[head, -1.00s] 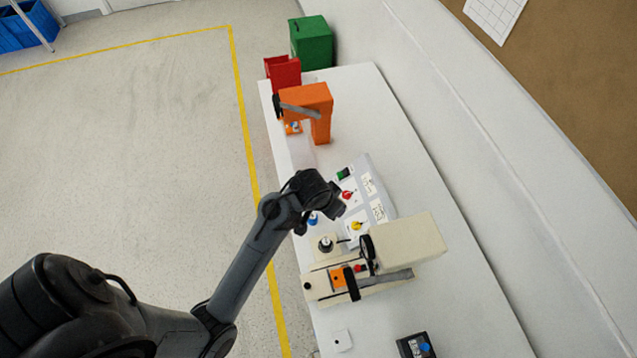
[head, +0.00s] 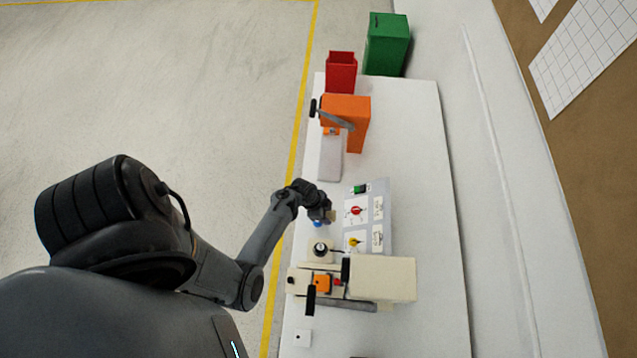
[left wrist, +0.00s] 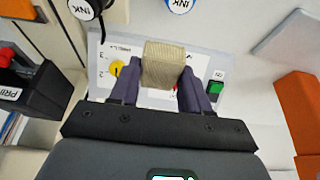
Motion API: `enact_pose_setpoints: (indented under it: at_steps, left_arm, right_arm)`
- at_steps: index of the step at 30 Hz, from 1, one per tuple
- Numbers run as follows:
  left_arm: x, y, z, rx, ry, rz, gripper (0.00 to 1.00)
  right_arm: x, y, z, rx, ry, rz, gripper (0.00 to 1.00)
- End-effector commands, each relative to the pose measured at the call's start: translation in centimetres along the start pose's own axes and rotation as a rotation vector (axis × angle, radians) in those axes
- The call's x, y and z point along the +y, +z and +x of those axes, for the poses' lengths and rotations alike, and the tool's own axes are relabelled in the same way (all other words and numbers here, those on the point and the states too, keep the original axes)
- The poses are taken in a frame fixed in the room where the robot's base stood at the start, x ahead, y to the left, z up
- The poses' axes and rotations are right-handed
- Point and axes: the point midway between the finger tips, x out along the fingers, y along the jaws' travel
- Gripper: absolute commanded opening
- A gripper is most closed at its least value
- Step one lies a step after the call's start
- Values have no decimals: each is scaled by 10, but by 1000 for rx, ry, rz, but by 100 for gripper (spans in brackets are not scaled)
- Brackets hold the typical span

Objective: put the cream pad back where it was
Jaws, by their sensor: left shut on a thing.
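My left gripper (head: 325,211) is over the table's left side, beside the control panel. It is shut on a small tan-cream pad (left wrist: 163,64), a ribbed block held between the two fingers in the left wrist view. The pad (head: 332,216) is a small patch at the fingertips in the head view. A cream machine (head: 385,278) with an orange part (head: 322,283) and black handles stands nearer the bottom, apart from the gripper. An orange machine (head: 345,108) stands farther up the table. The right gripper is not in view.
The grey control panel (head: 380,210) has red and yellow knobs and a green switch. A blue ink pot (head: 318,223) and a black ink pot (head: 320,248) stand close to the gripper. Red (head: 341,72) and green (head: 387,43) bins are at the far end. The table's right side is clear.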

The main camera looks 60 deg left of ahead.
Motion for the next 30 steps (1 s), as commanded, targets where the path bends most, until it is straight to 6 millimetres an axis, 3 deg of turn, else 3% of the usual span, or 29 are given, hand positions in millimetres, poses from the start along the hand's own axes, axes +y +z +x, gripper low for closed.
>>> enact_pose_setpoints:
  at_steps: [4,6,12,18,30]
  left_arm:
    - [-19,14,9,1,-2,4,18]
    - [-30,25,23,1,-3,5,18]
    - [-65,48,38,2,-4,4,18]
    - [-90,63,46,2,-2,5,18]
    - [-102,72,49,1,0,5,18]
  right_arm:
    - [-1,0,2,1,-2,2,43]
    - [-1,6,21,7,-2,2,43]
    - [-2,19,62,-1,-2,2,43]
    - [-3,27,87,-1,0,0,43]
    - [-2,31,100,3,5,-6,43]
